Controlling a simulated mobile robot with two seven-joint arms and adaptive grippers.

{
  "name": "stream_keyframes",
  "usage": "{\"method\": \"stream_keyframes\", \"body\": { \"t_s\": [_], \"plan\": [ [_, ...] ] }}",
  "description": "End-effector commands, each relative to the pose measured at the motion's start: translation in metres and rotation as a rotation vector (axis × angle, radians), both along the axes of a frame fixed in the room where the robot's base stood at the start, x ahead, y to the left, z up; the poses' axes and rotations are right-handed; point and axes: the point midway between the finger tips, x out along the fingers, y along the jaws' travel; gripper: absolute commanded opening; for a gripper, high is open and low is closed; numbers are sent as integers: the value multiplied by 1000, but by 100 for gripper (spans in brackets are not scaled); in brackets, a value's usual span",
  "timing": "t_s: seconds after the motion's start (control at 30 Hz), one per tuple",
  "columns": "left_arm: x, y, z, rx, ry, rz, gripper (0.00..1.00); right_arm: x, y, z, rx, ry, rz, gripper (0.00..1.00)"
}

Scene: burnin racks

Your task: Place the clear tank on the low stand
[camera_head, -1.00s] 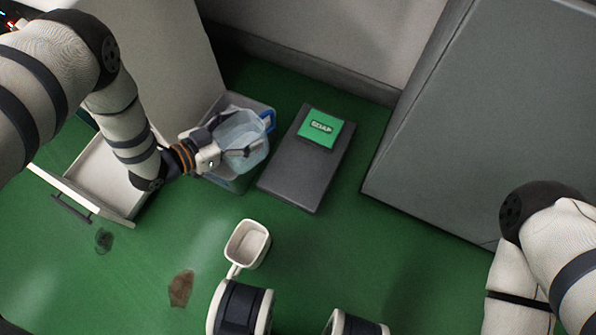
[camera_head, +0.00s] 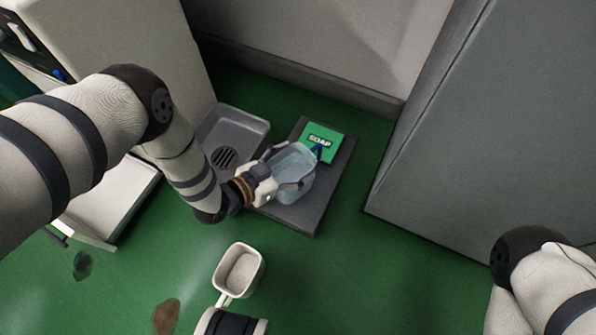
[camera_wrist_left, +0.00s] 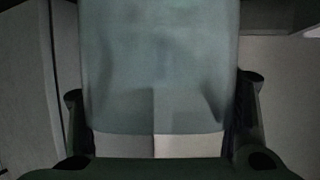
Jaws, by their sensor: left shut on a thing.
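The clear tank (camera_head: 293,162) is a pale bluish see-through container in the head view. My left gripper (camera_head: 284,187) is shut on it, and the tank fills the middle of the left wrist view (camera_wrist_left: 158,70) between the two fingers. The low stand (camera_head: 299,214) is a dark grey flat slab on the green floor. The tank is over the stand's left and middle part, in front of the soap box; I cannot tell whether it touches the stand. My right gripper is not in view; only my right arm shows.
A green box marked SOAP (camera_head: 321,144) lies on the far part of the stand. A grey sink basin with a drain (camera_head: 262,126) is left of the stand. A large grey cabinet (camera_head: 440,150) stands right.

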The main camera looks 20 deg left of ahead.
Motion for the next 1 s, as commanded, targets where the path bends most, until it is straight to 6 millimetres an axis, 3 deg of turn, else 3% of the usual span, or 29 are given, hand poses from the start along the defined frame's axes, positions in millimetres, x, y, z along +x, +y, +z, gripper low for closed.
{"method": "stream_keyframes", "body": {
  "t_s": [0.17, 0.33, 0.7, 0.73, 0.8, 1.0],
  "plan": [
    [5, -10, -13, -2, -3, 0, 9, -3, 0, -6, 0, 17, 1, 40],
    [4, -9, -41, -2, -2, 1, 9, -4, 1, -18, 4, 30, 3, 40],
    [4, -9, -43, -2, -4, 1, 9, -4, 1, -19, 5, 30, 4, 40],
    [3, -9, -44, 0, 0, 0, 75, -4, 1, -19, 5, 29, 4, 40],
    [3, -9, -43, -1, -1, 0, 91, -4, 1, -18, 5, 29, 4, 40],
    [3, -9, -43, 0, -1, 1, 91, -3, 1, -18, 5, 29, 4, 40]
  ]
}}
